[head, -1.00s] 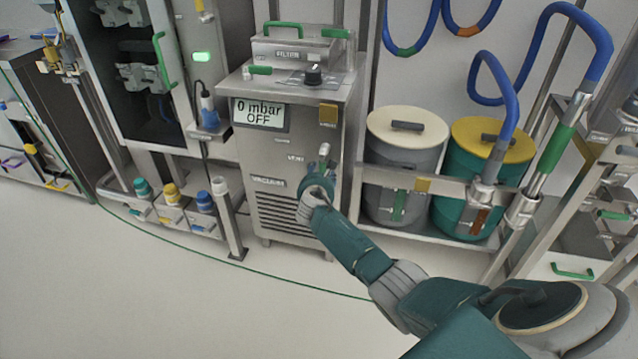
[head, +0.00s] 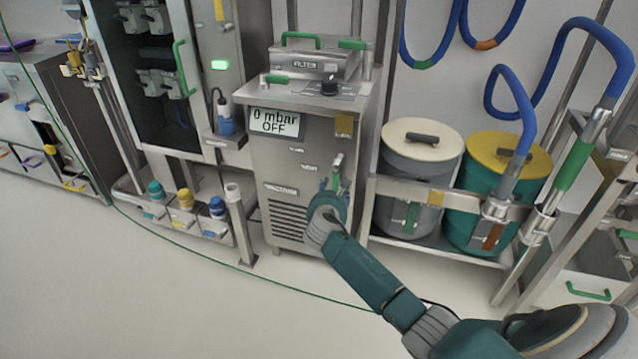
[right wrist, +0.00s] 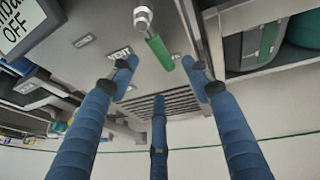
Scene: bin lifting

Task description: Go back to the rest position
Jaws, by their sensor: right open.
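My right arm reaches in from the lower right of the head view. Its gripper (head: 334,188) is in front of the steel vacuum unit (head: 288,160), just below a small green-handled lever on its front. In the right wrist view the three blue fingers of the gripper (right wrist: 159,80) are spread apart with nothing between them. The green lever (right wrist: 160,52) shows beyond the fingertips; I cannot tell whether any finger touches it. The unit's display (head: 274,122) reads 0 mbar OFF. My left gripper is not in view.
A grey bin (head: 412,180) with a cream lid and a green bin (head: 480,205) with a yellow lid stand on a rack at the right. Blue hoses (head: 530,110) hang above them. An open cabinet (head: 150,75) is at the left. The floor (head: 150,300) in front is clear.

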